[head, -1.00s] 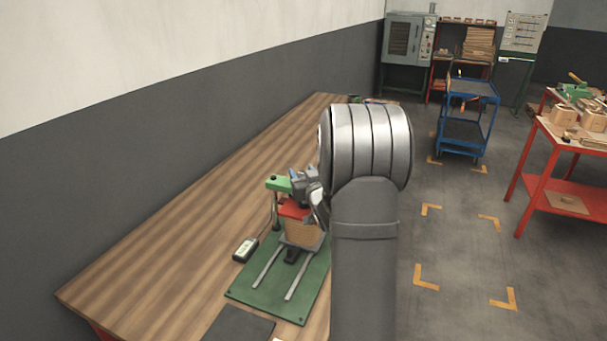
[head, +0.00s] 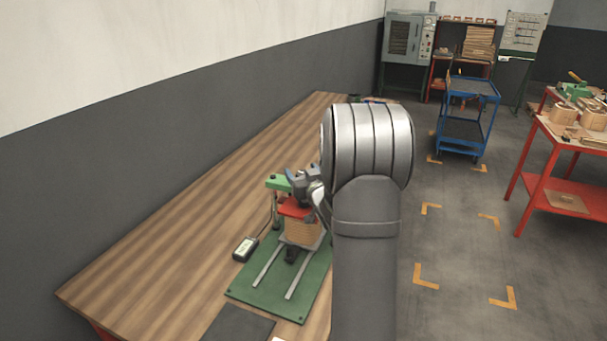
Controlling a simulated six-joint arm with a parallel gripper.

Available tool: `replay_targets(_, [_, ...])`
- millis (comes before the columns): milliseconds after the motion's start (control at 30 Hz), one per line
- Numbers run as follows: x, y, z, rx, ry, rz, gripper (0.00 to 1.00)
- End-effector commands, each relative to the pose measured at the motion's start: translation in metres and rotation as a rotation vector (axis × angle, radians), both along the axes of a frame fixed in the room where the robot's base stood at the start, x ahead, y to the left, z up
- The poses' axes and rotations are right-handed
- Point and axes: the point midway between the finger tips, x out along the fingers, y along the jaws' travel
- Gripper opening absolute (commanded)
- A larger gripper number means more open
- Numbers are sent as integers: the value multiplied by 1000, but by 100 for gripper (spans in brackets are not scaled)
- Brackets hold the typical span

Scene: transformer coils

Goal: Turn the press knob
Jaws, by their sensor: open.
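The press stands on a green base plate (head: 268,289) with two rails, on the wooden bench. It has a green top beam (head: 278,183) and a red plate (head: 293,208) over a brown coil block (head: 302,232). My gripper (head: 296,177) is at the top of the press, its grey fingers pointing left, just above the red plate and beside the green beam. The press knob cannot be made out; my gripper and arm cover that area. Whether the fingers touch anything cannot be told.
A small meter (head: 245,249) lies on the wooden bench (head: 180,265) left of the press. A dark mat (head: 238,325) lies in front. The wall runs along the bench's left side. A blue cart (head: 466,128) and a red table (head: 560,190) stand away on the right.

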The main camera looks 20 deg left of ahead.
Motion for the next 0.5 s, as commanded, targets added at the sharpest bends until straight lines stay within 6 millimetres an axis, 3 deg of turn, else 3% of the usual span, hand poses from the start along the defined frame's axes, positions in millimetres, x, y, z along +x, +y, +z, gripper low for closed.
replay_targets(267, [-19,-19,0,-1,1,-2,68])
replay_targets(500, [-61,-59,0,-1,1,-4,68])
